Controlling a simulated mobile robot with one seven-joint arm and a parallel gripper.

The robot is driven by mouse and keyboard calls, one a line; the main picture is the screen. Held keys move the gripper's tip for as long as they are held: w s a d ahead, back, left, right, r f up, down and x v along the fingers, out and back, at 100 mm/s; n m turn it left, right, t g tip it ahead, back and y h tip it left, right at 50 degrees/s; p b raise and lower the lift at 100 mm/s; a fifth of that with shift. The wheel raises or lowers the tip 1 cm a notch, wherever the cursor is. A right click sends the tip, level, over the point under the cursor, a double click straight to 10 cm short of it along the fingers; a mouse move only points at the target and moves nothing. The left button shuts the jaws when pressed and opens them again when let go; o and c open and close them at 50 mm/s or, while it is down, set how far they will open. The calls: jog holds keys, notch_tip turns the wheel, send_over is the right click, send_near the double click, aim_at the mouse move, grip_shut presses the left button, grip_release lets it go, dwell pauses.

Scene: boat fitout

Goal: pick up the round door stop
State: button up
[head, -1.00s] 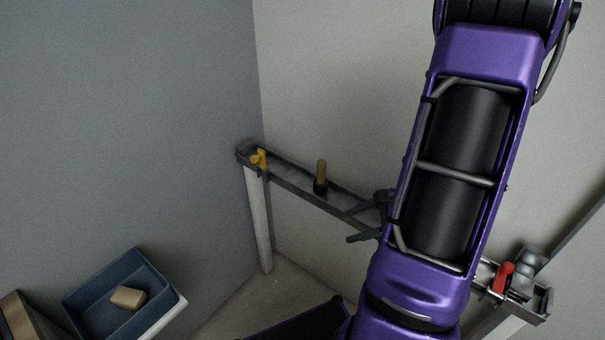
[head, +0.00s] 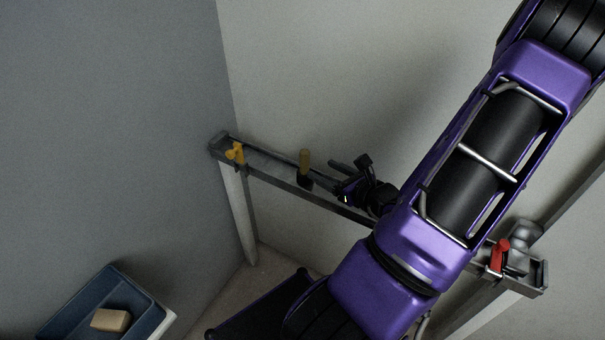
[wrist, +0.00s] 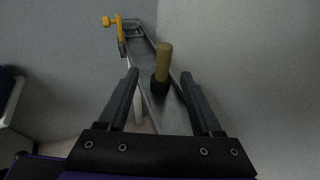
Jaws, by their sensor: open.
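The door stop looks to be an upright tan cylinder (head: 304,161) with a black base, standing on a narrow grey rail-like shelf (head: 282,175) along the wall. In the wrist view the same tan cylinder (wrist: 164,62) shows whole, lined up between my fingers. My gripper (wrist: 160,76) is open and empty. In the head view my gripper (head: 340,178) is just right of the cylinder, low over the shelf, with a small gap between them.
A yellow clamp-like part (head: 236,153) sits at the shelf's left end. A red-handled part (head: 499,256) is at the right end. The pale wall (head: 340,70) rises close behind the shelf. A blue tray (head: 68,318) with a tan block (head: 110,320) is at lower left.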

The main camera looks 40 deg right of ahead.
aim_at(305, 161)
jog(key=x, duration=0.8)
jog(key=shift+s+b, duration=0.1)
jog(key=shift+b, duration=0.3)
jog(key=x, duration=0.3)
jog(key=b+x, duration=0.1)
jog(key=x, duration=0.1)
jog(key=shift+d+f, duration=0.15)
jog(key=shift+d, duration=0.2)
grip_shut()
